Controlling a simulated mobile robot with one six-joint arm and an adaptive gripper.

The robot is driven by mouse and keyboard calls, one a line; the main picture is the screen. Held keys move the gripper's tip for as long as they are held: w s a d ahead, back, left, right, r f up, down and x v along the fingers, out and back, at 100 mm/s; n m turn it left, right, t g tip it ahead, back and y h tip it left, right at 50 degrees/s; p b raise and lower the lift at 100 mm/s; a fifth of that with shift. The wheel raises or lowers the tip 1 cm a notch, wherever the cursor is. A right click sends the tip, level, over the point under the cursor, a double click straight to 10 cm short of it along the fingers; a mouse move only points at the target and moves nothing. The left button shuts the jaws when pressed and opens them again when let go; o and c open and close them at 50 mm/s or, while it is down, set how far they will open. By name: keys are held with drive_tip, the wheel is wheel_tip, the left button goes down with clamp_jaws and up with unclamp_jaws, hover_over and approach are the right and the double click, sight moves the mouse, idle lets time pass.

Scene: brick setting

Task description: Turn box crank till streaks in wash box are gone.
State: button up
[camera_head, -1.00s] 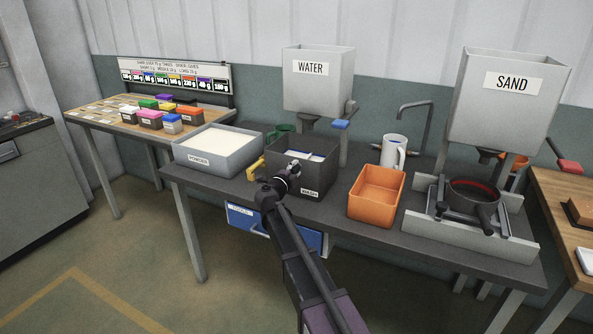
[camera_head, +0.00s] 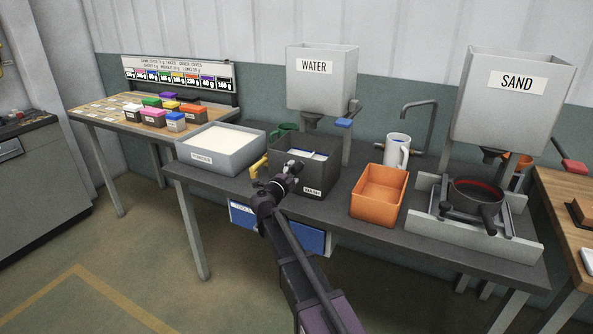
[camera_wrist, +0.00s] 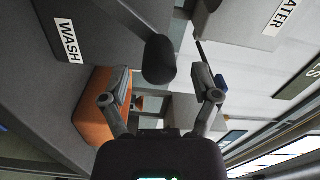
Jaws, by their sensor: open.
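The dark grey wash box (camera_head: 318,180) stands on the bench, and its WASH label (camera_wrist: 68,40) shows sideways in the wrist view. White content with a little blue lies inside; I cannot make out streaks. A dark rounded knob (camera_wrist: 158,60) on a dark bar, apparently the box crank, shows near the box in the wrist view. My gripper (camera_head: 290,170) is at the box's front left in the head view. In the wrist view my gripper (camera_wrist: 161,74) is open, with the knob seen between its fingers; contact cannot be told.
The grey powder box (camera_head: 215,162) is left of the wash box, with a yellow handle-like part (camera_head: 258,167) between. An orange tray (camera_head: 378,200) and a white jug (camera_head: 396,152) stand to the right. The water hopper (camera_head: 322,90) rises behind. A blue-fronted drawer (camera_head: 308,238) hangs below.

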drive_tip(key=v, duration=0.9)
drive_tip(key=shift+w+d, duration=0.1)
drive_tip(key=c, duration=1)
drive_tip(key=shift+w+n, duration=0.1)
drive_tip(key=shift+n, duration=0.3)
clamp_jaws()
drive_tip(key=w+a+n+g+h+p, duration=0.1)
drive_tip(key=a+n, duration=0.3)
drive_tip(key=n, duration=1)
drive_tip(key=w+a+r+n+g+h, duration=0.1)
drive_tip(key=w+a+n+g+h, duration=0.1)
drive_tip(key=n, duration=1.2)
drive_tip(key=w+a, duration=0.1)
drive_tip(key=a, duration=0.1)
drive_tip(key=shift+a+n+p, duration=0.35)
drive_tip(key=shift+n+p, duration=0.05)
